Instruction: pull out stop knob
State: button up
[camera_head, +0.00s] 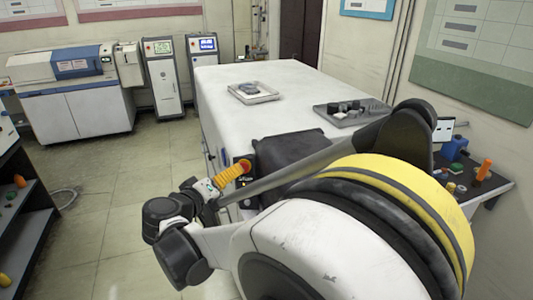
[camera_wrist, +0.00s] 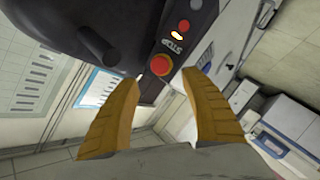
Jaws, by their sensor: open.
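The stop knob (camera_wrist: 160,64) is a round red button on a dark panel, with the word STOP beside it, in the wrist view. It also shows as a small red spot (camera_head: 246,164) at the tip of my gripper in the head view. My gripper (camera_wrist: 160,95) has two yellow-orange ridged fingers. They are open and apart, with the knob ahead of the gap between them. The gripper also shows in the head view (camera_head: 234,174), beside the dark machine. I cannot tell whether a finger touches the knob.
A dark machine housing (camera_head: 290,152) carries the panel at the near end of a long white table (camera_head: 290,85). A white tray (camera_head: 253,92) and a dark grey tray (camera_head: 352,113) sit on the table. Open floor (camera_head: 130,180) lies to the left.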

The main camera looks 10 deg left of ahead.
aim_at(243, 167)
jog(key=b+x, duration=0.2)
jog(key=x, duration=0.6)
jog(key=shift+w+d+f, duration=0.1)
jog(key=shift+f, duration=0.05)
